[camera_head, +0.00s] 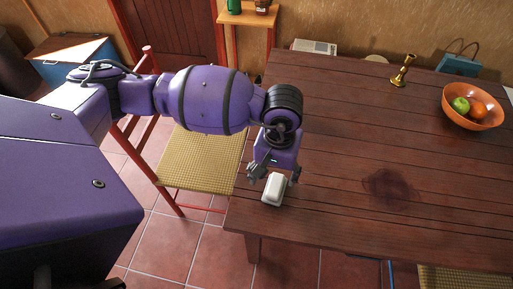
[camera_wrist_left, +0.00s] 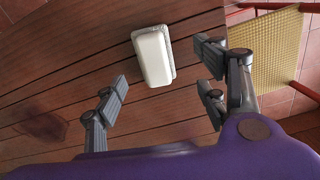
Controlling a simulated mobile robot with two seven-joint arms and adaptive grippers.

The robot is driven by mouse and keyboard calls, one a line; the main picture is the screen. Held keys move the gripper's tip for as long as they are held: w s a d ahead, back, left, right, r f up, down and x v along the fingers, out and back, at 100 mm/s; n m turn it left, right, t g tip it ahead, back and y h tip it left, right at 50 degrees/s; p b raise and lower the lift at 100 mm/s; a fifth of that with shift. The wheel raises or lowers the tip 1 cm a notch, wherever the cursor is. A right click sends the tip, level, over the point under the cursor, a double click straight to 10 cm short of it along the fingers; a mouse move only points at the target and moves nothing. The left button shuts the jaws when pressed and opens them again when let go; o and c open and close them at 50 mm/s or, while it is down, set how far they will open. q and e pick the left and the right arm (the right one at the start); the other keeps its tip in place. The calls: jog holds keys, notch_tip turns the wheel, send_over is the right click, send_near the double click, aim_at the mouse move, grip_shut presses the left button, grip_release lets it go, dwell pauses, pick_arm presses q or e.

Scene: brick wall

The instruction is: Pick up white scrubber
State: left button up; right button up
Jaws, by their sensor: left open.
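The white scrubber (camera_head: 275,189) is a small white block with a greyish base, lying near the left front corner of the wooden table (camera_head: 330,150). My left gripper (camera_head: 273,176) is open above and just behind the scrubber, pointing down. In the left wrist view my left gripper (camera_wrist_left: 163,90) shows both fingers apart with nothing between the tips. My right gripper is not in view.
A brass candlestick (camera_head: 402,71) and an orange bowl (camera_head: 473,107) of fruit stand at the back right of the table. A dark stain (camera_head: 391,189) marks the bare tabletop. A red chair with a woven seat (camera_head: 202,160) stands at the table's left edge.

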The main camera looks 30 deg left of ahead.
aim_at(276, 184)
pick_arm(q)
jog(key=f, duration=0.6)
jog(key=shift+w+d+f+p, duration=0.1)
jog(key=shift+d+f+p, duration=0.05)
jog(key=shift+d+p, duration=0.25)
jog(key=shift+f, duration=0.15)
jog(key=c, duration=1)
jog(key=shift+c, duration=1.2)
